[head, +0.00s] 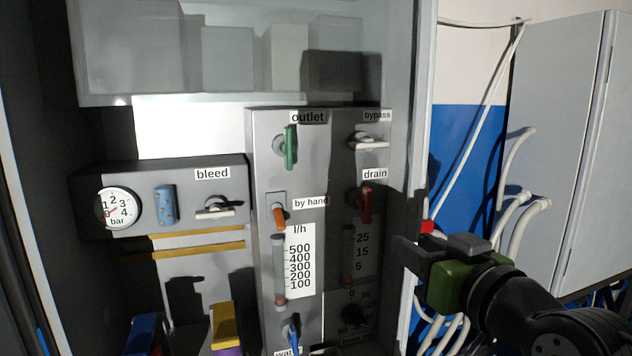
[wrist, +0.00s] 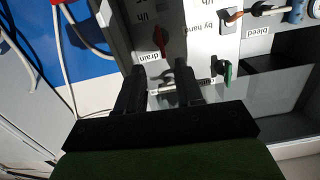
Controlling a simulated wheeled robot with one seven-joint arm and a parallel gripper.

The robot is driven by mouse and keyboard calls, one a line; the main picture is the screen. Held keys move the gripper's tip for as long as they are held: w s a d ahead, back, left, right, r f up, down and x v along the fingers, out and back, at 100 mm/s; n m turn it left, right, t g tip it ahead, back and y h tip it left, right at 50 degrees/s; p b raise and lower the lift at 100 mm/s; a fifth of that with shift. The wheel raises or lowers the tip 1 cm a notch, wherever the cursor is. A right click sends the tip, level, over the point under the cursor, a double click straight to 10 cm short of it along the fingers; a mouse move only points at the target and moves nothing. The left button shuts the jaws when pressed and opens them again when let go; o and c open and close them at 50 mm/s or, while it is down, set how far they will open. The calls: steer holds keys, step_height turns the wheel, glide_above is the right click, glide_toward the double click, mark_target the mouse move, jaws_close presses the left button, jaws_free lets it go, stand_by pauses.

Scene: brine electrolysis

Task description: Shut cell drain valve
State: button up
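The drain valve has a red lever handle (head: 366,204) under the "drain" label on the right side of the grey panel. The lever stands about upright in the head view. It also shows in the wrist view as the red lever (wrist: 159,40), ahead of the fingertips. My gripper (head: 408,250) is to the right of and below this lever, apart from it. In the wrist view my gripper (wrist: 160,72) is open, with a gap between its two dark fingers and nothing held. The "drain" label is partly near the left finger.
The bypass valve (head: 370,142) sits above the drain valve. A green outlet lever (head: 290,147) and an orange by-hand lever (head: 279,215) are to the left. The cabinet's right edge (head: 419,120) is close to my gripper. White hoses (head: 520,205) hang at right.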

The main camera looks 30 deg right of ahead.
mark_target(370, 199)
steer(key=shift+n+t, duration=0.3)
steer(key=p+x, duration=0.1)
steer(key=x, duration=0.3)
steer(key=r+p+x, duration=0.1)
steer(key=p+x, duration=0.1)
steer(key=x, duration=0.3)
steer(key=r+p+x, duration=0.1)
steer(key=x, duration=0.3)
steer(key=shift+w+d+r, duration=0.15)
steer(key=shift+w+r, duration=0.1)
steer(key=shift+w, duration=0.05)
steer(key=shift+w+d+f+p, duration=0.2)
steer(key=shift+w+p, duration=0.1)
steer(key=shift+w, duration=0.15)
steer(key=shift+s, duration=0.1)
jaws_close()
